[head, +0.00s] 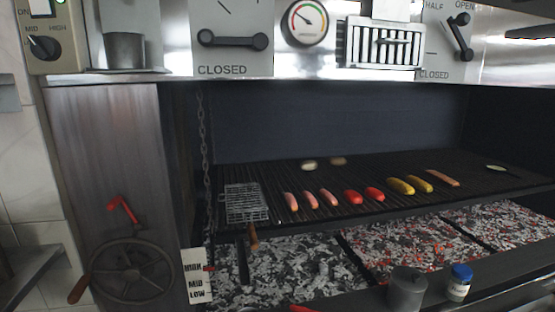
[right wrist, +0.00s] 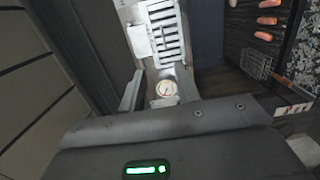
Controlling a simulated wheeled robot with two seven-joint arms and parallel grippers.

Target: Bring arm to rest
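My right gripper (right wrist: 160,88) shows in the right wrist view with its two fingers apart and nothing between them. The round gauge (right wrist: 166,90) on the grill's front shows through the gap, beyond the fingers; I cannot tell how far. The vent grille (right wrist: 168,30) is above the gauge in that view. Neither gripper shows in the head view, and my left gripper is in no view.
The grill grate (head: 300,212) holds several sausages, red and yellow pieces and a wire basket (head: 245,203). Glowing coals (head: 410,243) lie below. A metal cup (head: 407,288) and a blue-capped jar (head: 459,284) stand on the front ledge. A handwheel (head: 130,268) is at left.

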